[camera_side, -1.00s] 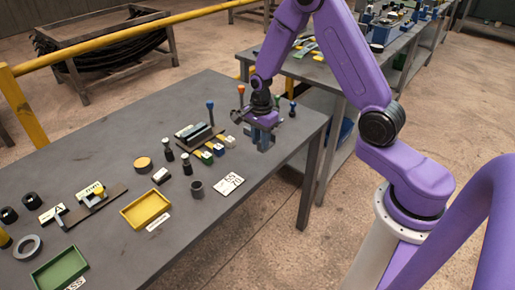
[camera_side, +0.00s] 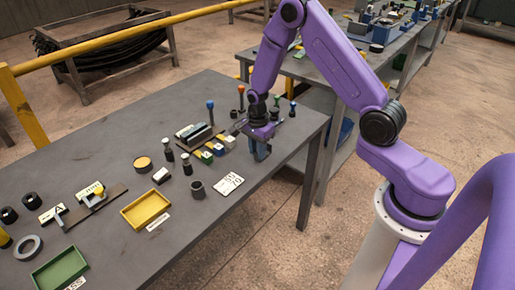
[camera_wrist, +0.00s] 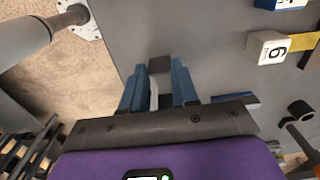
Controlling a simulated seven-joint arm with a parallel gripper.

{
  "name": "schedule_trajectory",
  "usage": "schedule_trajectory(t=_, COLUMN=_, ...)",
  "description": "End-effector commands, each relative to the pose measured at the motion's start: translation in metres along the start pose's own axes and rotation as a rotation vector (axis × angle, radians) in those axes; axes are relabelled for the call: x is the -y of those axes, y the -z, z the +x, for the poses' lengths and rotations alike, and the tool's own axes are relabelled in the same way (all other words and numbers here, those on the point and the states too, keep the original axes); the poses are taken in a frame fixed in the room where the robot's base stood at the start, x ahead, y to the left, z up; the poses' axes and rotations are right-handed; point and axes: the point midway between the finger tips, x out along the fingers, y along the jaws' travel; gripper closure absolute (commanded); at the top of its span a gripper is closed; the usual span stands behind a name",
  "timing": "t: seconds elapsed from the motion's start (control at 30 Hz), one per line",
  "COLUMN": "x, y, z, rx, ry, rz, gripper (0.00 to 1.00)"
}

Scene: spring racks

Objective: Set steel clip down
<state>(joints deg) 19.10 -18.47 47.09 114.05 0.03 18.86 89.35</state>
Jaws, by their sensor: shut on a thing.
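My gripper (camera_side: 262,152) is low over the right end of the grey table (camera_side: 290,150), near its edge, right of the numbered blocks. In the wrist view my gripper (camera_wrist: 158,78) has its two blue fingers close together, with a light grey strip, the steel clip (camera_wrist: 154,94), between them. A dark square piece (camera_wrist: 160,64) shows just beyond the fingertips; I cannot tell whether it belongs to the clip. Whether the clip touches the table is hidden. In the side view the clip is too small to make out.
Numbered blocks (camera_side: 218,149) stand in a row left of my gripper. Upright posts with blue (camera_side: 210,104), red and green tops stand behind. A white number card (camera_side: 229,184) lies in front. Yellow (camera_side: 146,208) and green (camera_side: 60,270) trays are further left.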

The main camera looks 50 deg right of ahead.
Motion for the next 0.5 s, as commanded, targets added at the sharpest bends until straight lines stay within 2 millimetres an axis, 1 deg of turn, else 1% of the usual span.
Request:
schedule_trajectory(t=0.03, x=0.0002, y=0.0000, z=0.0006, rx=0.000, ry=0.000, rz=0.000, gripper=0.65)
schedule_trajectory(t=0.1, x=0.0002, y=0.0000, z=0.0003, rx=0.000, ry=0.001, rz=0.000, gripper=0.45)
schedule_trajectory(t=0.37, x=0.0001, y=0.0000, z=0.0002, rx=0.000, ry=0.000, rz=0.000, gripper=0.45)
schedule_trajectory(t=0.5, x=0.0004, y=-0.0001, z=-0.0048, rx=0.000, ry=0.002, rz=0.000, gripper=0.45)
